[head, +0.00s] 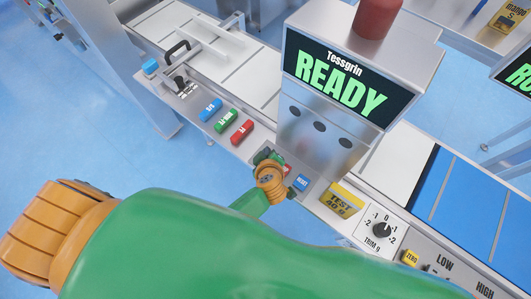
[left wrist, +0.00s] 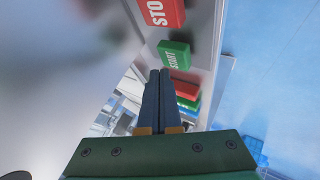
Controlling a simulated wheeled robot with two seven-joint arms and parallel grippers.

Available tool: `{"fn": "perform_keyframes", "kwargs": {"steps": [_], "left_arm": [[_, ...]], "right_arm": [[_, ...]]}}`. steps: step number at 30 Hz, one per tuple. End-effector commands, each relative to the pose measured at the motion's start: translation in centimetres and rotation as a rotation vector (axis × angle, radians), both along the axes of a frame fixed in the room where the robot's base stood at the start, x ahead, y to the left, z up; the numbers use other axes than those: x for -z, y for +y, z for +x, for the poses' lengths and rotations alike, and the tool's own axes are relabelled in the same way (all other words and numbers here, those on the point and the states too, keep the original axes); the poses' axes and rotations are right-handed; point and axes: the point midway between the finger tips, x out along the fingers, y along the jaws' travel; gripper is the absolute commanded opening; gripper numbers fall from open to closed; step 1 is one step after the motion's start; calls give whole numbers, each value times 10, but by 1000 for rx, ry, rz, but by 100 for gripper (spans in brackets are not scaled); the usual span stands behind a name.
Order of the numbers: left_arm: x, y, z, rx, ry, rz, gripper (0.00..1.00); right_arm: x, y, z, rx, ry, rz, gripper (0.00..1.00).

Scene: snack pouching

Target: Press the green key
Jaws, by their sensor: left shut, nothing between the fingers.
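A green key (head: 226,120) sits between a blue key (head: 211,109) and a red key (head: 242,131) on the machine's front ledge. In the left wrist view this green key (left wrist: 188,103) shows small beyond the red one (left wrist: 183,88). A separate green START button (left wrist: 175,54) lies nearer, beside a red STOP button (left wrist: 160,12). My left gripper (left wrist: 159,73) is shut and empty, its dark fingers pointing towards the START button and the keys. In the head view my orange wrist covers much of the START and STOP area; the fingertips are hidden. I cannot tell whether they touch anything. My right gripper is not in view.
A blue RESET button (head: 301,182), a yellow TEST block (head: 341,199) and a trim dial (head: 381,230) line the ledge to the right. The READY display housing (head: 320,130) rises behind the buttons. Blue floor in front of the ledge is clear.

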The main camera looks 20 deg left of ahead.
Motion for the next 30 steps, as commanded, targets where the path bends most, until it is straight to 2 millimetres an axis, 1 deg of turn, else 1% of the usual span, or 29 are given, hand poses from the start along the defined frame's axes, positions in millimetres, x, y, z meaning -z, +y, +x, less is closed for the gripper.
{"fn": "perform_keyframes", "kwargs": {"steps": [4,12,14,19,30], "left_arm": [[-7,0,0,0,0,0,0],[-32,0,0,0,0,0,0],[-36,0,0,-1,-2,-1,0],[-50,0,0,-1,-2,-1,0],[-50,0,0,0,0,0,0]], "right_arm": [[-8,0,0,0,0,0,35],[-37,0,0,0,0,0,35],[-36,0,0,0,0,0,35],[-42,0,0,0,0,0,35],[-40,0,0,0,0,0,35]]}}
